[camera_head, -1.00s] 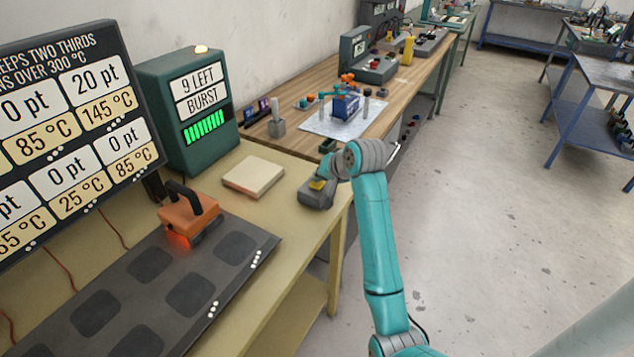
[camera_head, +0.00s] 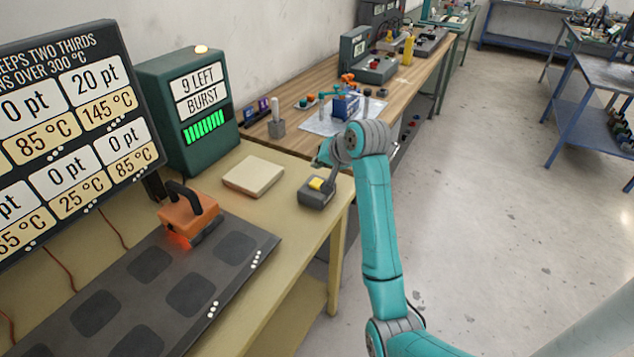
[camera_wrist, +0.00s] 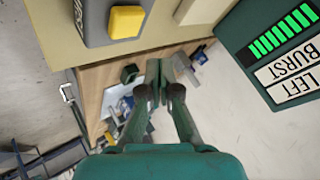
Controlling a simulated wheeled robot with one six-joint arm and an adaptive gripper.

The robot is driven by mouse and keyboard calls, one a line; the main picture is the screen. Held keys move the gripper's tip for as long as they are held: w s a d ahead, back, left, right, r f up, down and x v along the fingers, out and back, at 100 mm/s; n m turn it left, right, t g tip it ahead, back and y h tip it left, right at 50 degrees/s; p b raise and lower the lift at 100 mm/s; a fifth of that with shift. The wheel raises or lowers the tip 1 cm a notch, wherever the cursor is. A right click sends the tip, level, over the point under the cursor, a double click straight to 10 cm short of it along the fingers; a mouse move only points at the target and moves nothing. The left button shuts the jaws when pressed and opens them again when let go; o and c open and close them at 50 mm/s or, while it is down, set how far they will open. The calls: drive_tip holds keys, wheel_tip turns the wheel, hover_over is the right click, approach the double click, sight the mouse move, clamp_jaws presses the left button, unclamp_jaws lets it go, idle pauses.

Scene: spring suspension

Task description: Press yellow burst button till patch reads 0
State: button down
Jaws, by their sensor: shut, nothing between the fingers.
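The yellow burst button (camera_head: 317,183) sits on a dark grey box (camera_head: 316,198) near the table's right edge. In the wrist view, the button (camera_wrist: 127,21) and its box (camera_wrist: 93,25) show at the top left. My gripper (camera_wrist: 164,70) is shut and empty, to the right of the button in that view. In the head view, my gripper (camera_head: 322,156) is above and behind the box, apart from the button. The readout board (camera_head: 75,130) shows one panel at 20 pt and 145 °C; other readable panels show 0 pt. Its left side is cut off.
A green display box (camera_head: 187,110) reads "9 LEFT BURST" with green bars. An orange iron (camera_head: 188,215) with a glowing underside rests on the dark patch plate (camera_head: 60,330). A beige block (camera_head: 254,176) lies left of the button box. A wooden bench (camera_head: 300,90) stands behind.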

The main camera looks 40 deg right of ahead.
drive_tip(key=shift+r, duration=0.85)
idle(0.3)
